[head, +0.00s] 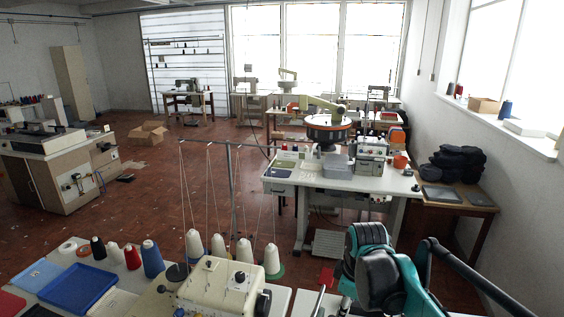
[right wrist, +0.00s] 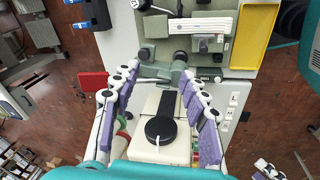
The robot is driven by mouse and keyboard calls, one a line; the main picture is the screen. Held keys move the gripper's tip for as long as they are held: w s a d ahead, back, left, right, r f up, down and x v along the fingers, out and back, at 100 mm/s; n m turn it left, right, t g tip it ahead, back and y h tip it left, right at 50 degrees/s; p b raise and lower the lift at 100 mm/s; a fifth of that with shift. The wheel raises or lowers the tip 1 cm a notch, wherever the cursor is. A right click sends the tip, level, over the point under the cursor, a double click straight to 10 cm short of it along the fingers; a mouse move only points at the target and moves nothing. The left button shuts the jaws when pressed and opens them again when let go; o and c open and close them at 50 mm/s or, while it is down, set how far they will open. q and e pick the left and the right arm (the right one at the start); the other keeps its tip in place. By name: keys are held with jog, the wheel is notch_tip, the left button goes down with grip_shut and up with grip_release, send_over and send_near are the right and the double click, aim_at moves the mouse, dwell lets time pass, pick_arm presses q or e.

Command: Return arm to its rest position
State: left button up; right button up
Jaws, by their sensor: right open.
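My right arm (head: 385,270), teal and black, comes in at the lower right of the head view, bent above the near table. Its gripper cannot be made out in the head view. In the right wrist view my right gripper (right wrist: 158,72) is open, its two jointed fingers with purple pads spread apart and nothing held between them. Behind the fingers in that view is a cream machine with a black round knob (right wrist: 160,130); I cannot tell how far below the fingers it is. My left gripper is not in view.
In the head view, a cream sewing machine (head: 222,287) stands on the near table beside several thread cones (head: 244,252) and a blue tray (head: 77,288). A white machine table (head: 340,180) stands farther back. A side table (head: 470,205) holds black bundles. Red-brown floor (head: 155,195) is open at left.

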jog(key=s+f+m+t+b, duration=0.1)
jog(key=s+f+m+t, duration=0.1)
jog(key=s+m, duration=0.4)
jog(key=s+d+f+m+t+b, duration=0.1)
jog(key=s+f+m+t, duration=0.2)
jog(key=s, duration=0.6)
notch_tip(320, 180, down, 2)
jog(key=m, duration=0.2)
jog(key=shift+s+d+m, duration=0.15)
jog(key=shift+s+m, duration=0.05)
jog(key=shift+m, duration=0.2)
